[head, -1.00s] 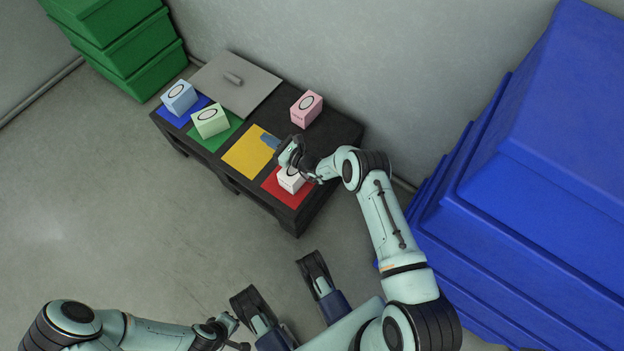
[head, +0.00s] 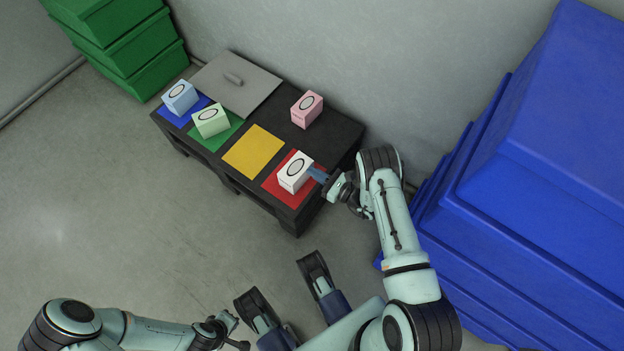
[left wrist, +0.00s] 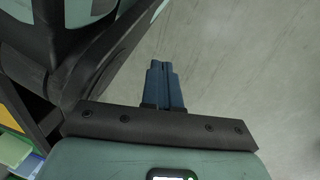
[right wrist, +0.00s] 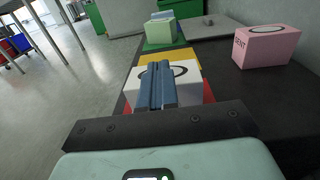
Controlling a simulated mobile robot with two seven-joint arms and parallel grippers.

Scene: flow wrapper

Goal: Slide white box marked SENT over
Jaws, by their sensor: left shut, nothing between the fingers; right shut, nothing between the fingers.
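The white box (head: 296,172) with a dark oval on top sits on the red square (head: 273,188) of the dark low table. My right gripper (head: 319,174) is shut and empty, with its fingertips at the box's right side; I cannot tell whether they touch. In the right wrist view the shut blue fingers (right wrist: 157,88) point at the white box (right wrist: 188,86) and hide part of it. The pink box (right wrist: 266,45) bears the marking SENT. My left gripper (left wrist: 164,85) is shut and empty, away from the table; it also shows in the head view (head: 230,321).
The yellow square (head: 253,152) is bare. A green box (head: 211,120) sits on green and a blue box (head: 180,97) on blue. The pink box (head: 307,109) stands at the back, beside a grey lid (head: 235,82). Blue crates (head: 500,200) rise at right.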

